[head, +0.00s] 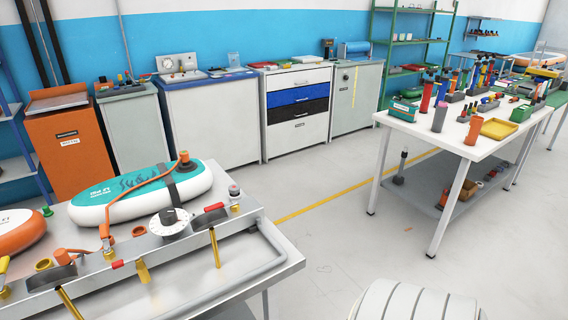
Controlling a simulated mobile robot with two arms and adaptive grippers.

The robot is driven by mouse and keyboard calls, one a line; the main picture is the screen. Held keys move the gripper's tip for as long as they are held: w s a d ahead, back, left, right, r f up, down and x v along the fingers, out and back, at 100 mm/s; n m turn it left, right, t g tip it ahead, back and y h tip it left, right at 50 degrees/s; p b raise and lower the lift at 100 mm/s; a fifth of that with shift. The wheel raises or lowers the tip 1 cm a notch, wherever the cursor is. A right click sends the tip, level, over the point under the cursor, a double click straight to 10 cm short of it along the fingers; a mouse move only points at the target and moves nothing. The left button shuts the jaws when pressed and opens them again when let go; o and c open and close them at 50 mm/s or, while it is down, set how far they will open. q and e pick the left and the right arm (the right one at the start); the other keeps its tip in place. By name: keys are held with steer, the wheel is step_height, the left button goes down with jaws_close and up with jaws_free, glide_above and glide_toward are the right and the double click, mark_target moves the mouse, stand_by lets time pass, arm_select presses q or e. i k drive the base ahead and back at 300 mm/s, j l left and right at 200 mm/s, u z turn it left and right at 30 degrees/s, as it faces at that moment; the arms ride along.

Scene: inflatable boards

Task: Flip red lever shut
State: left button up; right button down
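Two red-gripped levers show on the metal bench (190,262) at the lower left. One red lever (214,207) is at the right part of the bench, by a brass pipe (215,247). The other red lever (117,264) lies further left, near a second brass fitting (143,271). I cannot tell which one is the task's lever, or whether either is open or shut. Neither of my grippers is in view.
A teal and white inflatable board (140,195) lies on the bench with an orange hose (135,188), beside a round gauge (170,221). A white-topped table (465,150) with many items stands at right. The floor between is clear.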

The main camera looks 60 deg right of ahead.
mark_target(218, 205)
steer(key=k+l+z, duration=0.1)
steer(key=z, duration=1.15)
